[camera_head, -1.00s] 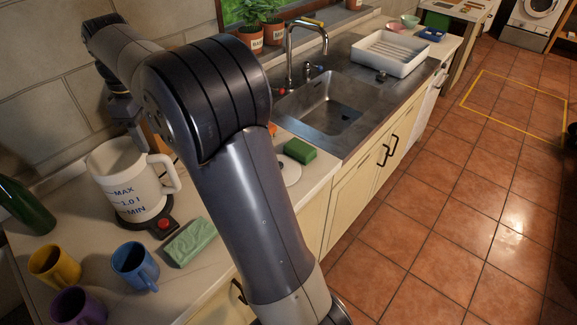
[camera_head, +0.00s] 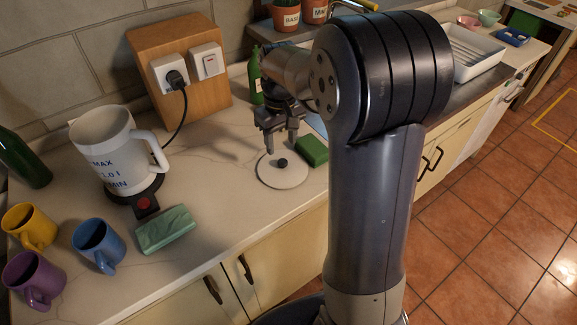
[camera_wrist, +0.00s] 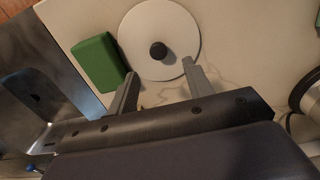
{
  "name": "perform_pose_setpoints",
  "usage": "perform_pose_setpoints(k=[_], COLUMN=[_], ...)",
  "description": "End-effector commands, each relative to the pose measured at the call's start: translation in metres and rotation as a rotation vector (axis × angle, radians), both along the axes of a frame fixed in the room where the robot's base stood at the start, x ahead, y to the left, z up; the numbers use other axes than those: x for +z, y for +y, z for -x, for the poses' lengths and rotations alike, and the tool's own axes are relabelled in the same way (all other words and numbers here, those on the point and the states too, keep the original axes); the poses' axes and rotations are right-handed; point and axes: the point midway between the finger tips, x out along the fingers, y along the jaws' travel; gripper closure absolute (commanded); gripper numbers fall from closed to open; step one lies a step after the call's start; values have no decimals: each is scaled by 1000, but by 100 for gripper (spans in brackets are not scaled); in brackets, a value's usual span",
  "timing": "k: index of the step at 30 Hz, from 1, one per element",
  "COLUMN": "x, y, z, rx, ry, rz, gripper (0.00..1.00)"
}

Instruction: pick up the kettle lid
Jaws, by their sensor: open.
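The kettle lid (camera_head: 284,171) is a flat white disc with a dark round knob (camera_head: 282,163). It lies on the counter, left of the green sponge. My gripper (camera_head: 281,148) is open and empty, above the far side of the lid. In the wrist view the lid (camera_wrist: 140,30) shows whole, its knob (camera_wrist: 158,51) beyond and between the two fingertips of my gripper (camera_wrist: 160,74). The white kettle (camera_head: 108,150) stands without a lid on its dark base at the left.
A green sponge (camera_head: 311,151) lies close to the lid; it also shows in the wrist view (camera_wrist: 99,62). A green bottle (camera_head: 255,78) stands behind my gripper. A wrapped green block (camera_head: 165,230) and several mugs are at the left. Bare counter (camera_head: 220,190) lies left of the lid.

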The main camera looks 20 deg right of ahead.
Motion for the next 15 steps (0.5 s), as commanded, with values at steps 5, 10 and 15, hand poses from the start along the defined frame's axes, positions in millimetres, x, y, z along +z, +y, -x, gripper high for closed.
perform_pose_setpoints(k=[5, 10, 15], x=[-15, -35, -59], y=[0, -2, -2], z=[0, 2, 2], rx=[0, 0, 1], ry=[1, 4, 3], rz=[0, 0, 0], gripper=[51, 51, 51])
